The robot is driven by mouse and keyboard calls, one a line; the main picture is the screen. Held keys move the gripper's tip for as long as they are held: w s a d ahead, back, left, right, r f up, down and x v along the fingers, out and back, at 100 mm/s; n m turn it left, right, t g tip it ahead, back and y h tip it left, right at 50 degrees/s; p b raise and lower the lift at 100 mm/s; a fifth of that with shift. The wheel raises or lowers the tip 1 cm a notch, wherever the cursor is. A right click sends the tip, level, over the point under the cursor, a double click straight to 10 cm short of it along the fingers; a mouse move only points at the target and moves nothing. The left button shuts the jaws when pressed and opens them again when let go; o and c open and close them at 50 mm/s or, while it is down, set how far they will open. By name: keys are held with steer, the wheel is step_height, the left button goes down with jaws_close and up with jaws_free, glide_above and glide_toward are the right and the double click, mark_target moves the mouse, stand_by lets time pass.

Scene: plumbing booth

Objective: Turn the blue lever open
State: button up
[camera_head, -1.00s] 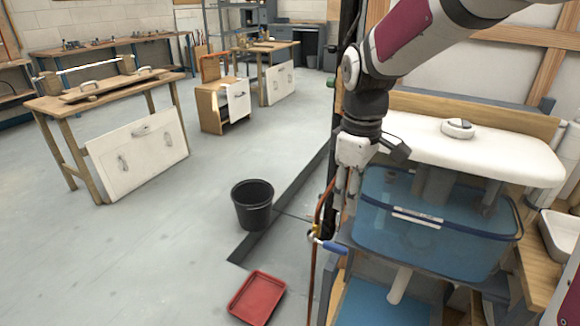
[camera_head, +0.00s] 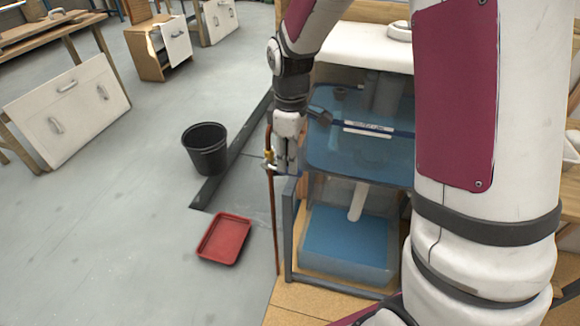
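A thin copper pipe (camera_head: 274,225) runs upright along the left side of the sink stand. A small brass valve (camera_head: 268,157) sits on it. My gripper (camera_head: 284,168) points down, right at the valve, with its fingers just to the right of the pipe. The blue lever cannot be made out clearly; the fingers cover the place beside the valve where it sticks out. Whether the fingers touch or hold the lever is too small to tell.
A clear blue tub (camera_head: 345,150) hangs under the white sink top (camera_head: 360,48), right of my gripper. A lower bin (camera_head: 345,245) stands below. A black bucket (camera_head: 205,150) and a red tray (camera_head: 224,238) lie on the floor to the left. My arm hides the right side.

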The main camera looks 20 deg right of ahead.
steer(key=shift+f, duration=1.4)
steer(key=shift+c, duration=0.3)
jaws_close()
